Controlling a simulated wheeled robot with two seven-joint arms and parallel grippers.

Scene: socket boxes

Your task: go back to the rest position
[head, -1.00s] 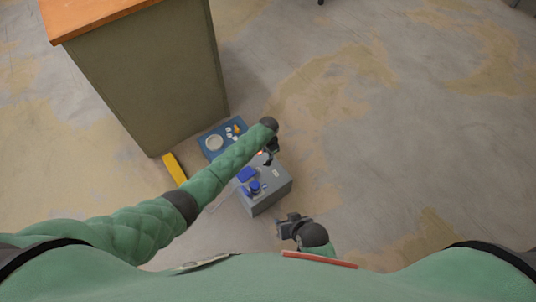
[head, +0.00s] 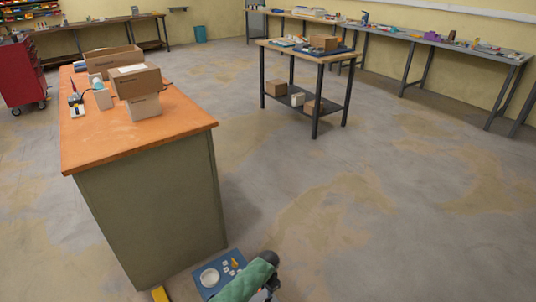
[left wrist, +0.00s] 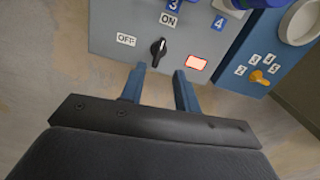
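My left gripper (left wrist: 158,74) is open in the left wrist view. Its two blue-grey fingers are apart with nothing between them. Just past the fingertips is a grey socket box (left wrist: 115,20) with a black knob (left wrist: 158,48), "ON" and "OFF" labels and a lit red lamp (left wrist: 197,63). The knob points up towards "ON". In the head view my left forearm (head: 245,284) enters at the bottom edge, and the gripper end is mostly cut off. My right gripper is not in view.
A blue panel (head: 221,261) with a round white disc lies beside an orange-topped cabinet (head: 155,200). Cardboard boxes (head: 138,80) stand on the cabinet. A workbench (head: 307,50) stands farther back, with benches along the walls. The floor at right is clear.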

